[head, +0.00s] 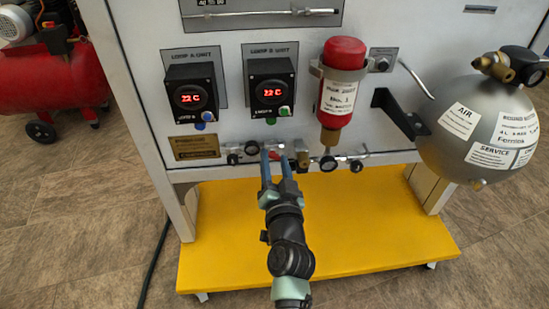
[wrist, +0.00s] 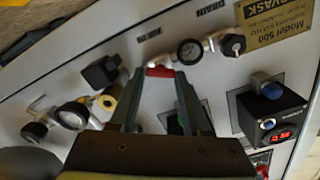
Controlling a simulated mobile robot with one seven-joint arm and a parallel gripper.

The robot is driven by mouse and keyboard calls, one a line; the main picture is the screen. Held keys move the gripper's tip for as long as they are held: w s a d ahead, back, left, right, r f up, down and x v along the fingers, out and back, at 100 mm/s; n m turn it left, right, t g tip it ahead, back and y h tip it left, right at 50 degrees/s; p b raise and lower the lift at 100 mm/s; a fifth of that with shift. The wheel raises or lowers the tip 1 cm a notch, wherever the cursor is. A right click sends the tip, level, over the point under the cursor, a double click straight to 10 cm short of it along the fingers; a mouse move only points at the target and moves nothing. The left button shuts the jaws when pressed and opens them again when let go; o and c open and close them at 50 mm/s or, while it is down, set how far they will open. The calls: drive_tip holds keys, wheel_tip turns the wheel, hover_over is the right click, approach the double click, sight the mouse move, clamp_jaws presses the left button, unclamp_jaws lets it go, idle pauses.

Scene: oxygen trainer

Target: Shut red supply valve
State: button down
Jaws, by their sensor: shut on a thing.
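The red supply valve handle (wrist: 160,71) shows in the wrist view as a short red bar between my fingertips. It also shows as a small red patch in the head view (head: 275,155), on the pipe row along the panel's lower edge. My gripper (head: 274,157) reaches up to it from below, its two blue-grey fingers on either side. In the wrist view my gripper (wrist: 159,76) is shut on the handle, a finger at each end. The valve body behind is partly hidden by the fingers.
Gauges (head: 252,148) and fittings (head: 328,163) flank the valve closely. Above are two digital display units (head: 191,97) (head: 269,94) and a red cylinder (head: 340,90). A grey sphere tank (head: 470,130) stands out at right. A yellow platform (head: 370,230) lies below.

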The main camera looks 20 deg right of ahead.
drive_tip(key=m+p, duration=0.1)
drive_tip(key=m, duration=0.5)
drive_tip(key=shift+d, duration=0.1)
drive_tip(key=m+p, duration=0.1)
drive_tip(key=m, duration=0.5)
drive_tip(key=shift+f, duration=0.15)
idle(0.3)
drive_tip(key=shift+c, duration=1.8)
unclamp_jaws()
drive_tip(key=shift+s, duration=0.1)
drive_tip(key=p+v, duration=0.3)
drive_tip(key=v, duration=0.9)
drive_tip(key=shift+s, duration=0.4)
